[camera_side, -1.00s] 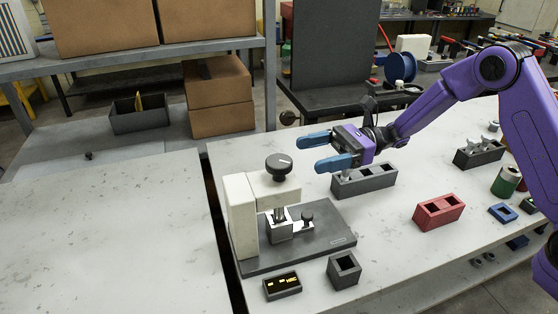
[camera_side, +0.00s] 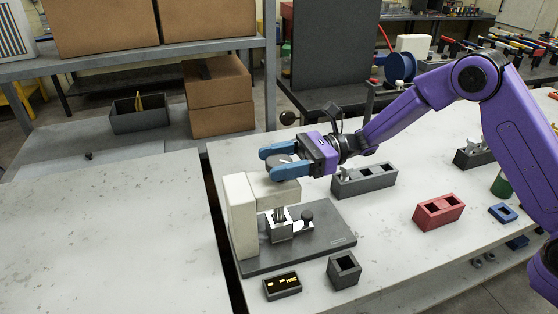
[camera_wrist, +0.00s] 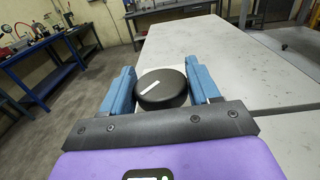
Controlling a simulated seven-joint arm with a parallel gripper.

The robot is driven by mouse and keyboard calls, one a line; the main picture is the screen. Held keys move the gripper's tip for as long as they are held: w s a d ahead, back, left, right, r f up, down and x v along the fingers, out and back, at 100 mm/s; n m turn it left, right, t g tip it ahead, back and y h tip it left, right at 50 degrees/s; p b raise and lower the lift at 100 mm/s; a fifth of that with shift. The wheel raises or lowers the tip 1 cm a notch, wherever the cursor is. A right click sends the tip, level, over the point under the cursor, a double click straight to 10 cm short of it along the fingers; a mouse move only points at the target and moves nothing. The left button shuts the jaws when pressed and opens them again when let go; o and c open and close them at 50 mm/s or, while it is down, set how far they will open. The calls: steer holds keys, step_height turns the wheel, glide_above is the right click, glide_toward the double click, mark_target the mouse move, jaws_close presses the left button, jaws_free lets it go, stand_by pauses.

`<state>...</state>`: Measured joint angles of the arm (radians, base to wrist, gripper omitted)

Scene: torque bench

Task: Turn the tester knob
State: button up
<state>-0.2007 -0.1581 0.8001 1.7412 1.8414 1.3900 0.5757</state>
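The tester (camera_side: 240,215) is a cream column and head on a dark base plate (camera_side: 320,244). Its knob (camera_wrist: 161,88) is a round black disc with a white line, seen in the wrist view between the two blue fingers of my gripper (camera_wrist: 163,90). A metal piece (camera_side: 280,226) stands under the head.

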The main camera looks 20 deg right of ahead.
steer(key=c, duration=0.4)
steer(key=shift+t, duration=0.3)
steer(key=m+t, duration=0.2)
steer(key=t, duration=0.1)
steer(key=m+t+h, duration=0.1)
steer(key=m+t, duration=0.2)
steer(key=t, duration=0.1)
steer(key=shift+s+t+h, duration=0.1)
steer(key=shift+t+h, duration=0.2)
steer(key=shift+m+t+h, duration=1.6)
steer(key=shift+m+t, duration=0.5)
steer(key=shift+t, duration=0.5)
steer(key=o, duration=0.9)
steer(key=shift+o, duration=0.2)
steer(key=v, duration=0.7)
steer(key=shift+d, duration=0.2)
